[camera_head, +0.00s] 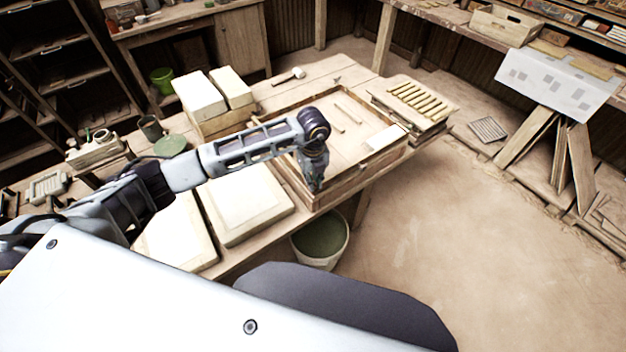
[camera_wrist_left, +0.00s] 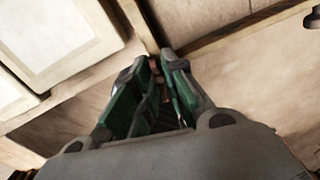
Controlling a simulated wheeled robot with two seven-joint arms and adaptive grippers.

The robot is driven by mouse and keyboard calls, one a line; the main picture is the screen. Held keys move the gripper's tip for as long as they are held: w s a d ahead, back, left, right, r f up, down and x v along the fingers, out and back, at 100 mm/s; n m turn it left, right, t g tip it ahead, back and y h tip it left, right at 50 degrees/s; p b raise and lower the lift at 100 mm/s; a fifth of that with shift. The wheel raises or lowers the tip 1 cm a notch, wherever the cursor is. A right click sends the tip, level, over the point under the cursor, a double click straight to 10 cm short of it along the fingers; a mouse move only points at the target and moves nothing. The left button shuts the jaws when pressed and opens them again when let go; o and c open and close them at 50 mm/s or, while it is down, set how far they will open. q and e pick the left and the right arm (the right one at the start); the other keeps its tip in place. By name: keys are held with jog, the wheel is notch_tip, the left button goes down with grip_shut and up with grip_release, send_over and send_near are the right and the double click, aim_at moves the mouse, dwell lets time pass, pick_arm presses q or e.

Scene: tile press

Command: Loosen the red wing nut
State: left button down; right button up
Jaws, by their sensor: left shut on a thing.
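My left gripper (camera_head: 316,187) points down at the front corner of a shallow wooden frame (camera_head: 368,168) on the bench. In the left wrist view its green-padded fingers (camera_wrist_left: 160,62) are close together, with a narrow gap between them. A small reddish-brown bit, likely the red wing nut (camera_wrist_left: 155,67), shows between the fingertips beside the wooden edge. The fingers hide most of it, so I cannot tell how it is turned. In the head view the wing nut is hidden by the gripper. My right gripper is in neither view.
Pale square slabs (camera_head: 245,207) lie on the bench left of the frame. Pale blocks (camera_head: 199,96) stand behind. A slatted rack (camera_head: 418,100) is at the bench's right end. A bucket of green liquid (camera_head: 321,240) stands below the front edge. The floor at right is open.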

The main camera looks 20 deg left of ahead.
pick_arm(q)
jog(key=shift+w+r+n, duration=0.1)
jog(key=shift+n, duration=0.9)
jog(key=c, duration=1.4)
grip_release()
jog(key=shift+r, duration=5.95)
jog(key=shift+f, duration=0.1)
